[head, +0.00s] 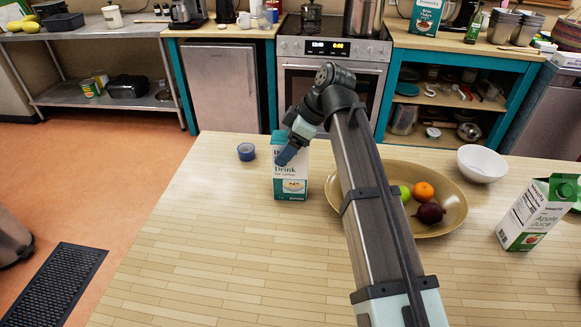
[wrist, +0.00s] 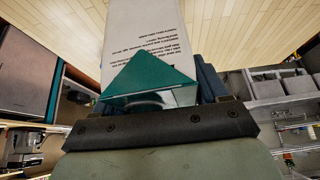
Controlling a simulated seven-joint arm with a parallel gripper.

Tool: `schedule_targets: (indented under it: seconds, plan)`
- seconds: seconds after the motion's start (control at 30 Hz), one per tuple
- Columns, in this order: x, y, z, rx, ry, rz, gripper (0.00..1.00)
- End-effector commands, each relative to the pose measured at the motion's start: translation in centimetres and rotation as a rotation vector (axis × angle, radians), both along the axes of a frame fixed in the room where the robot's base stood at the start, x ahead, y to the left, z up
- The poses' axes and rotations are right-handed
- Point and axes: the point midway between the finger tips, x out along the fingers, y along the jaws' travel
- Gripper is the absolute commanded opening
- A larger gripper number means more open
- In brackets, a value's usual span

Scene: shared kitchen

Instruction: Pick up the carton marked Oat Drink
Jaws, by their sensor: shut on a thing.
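The Oat Drink carton (head: 291,186) is white and teal, upright at the far side of the wooden table in the head view. "Drink" and "for coffee" are readable; the word above is mostly covered. My gripper (head: 290,152) is shut on its upper part, with one blue finger across the front. In the wrist view, the carton (wrist: 146,35) shows a white printed side and a teal folded top between the fingers. I cannot tell whether its base touches the table.
A small blue cup (head: 246,152) stands left of the carton. A tan bowl (head: 455,222) with fruit lies to the right, partly behind my arm. A white bowl (head: 482,164) and an Apple Juice carton (head: 530,222) stand farther right. The table's left front (head: 190,260) is clear.

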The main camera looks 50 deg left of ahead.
Motion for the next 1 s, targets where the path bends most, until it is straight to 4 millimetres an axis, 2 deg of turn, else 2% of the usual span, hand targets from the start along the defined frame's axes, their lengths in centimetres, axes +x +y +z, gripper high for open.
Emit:
schedule_targets:
  seconds: [0.07, 0.6, 1.0]
  plan:
    - [-0.02, -0.02, -0.01, 0.000, 0.000, 0.000, 0.50]
    - [0.03, 0.02, 0.00, 0.001, -0.001, 0.000, 0.00]
    - [0.03, 0.07, 0.21, 0.003, 0.000, 0.000, 0.00]
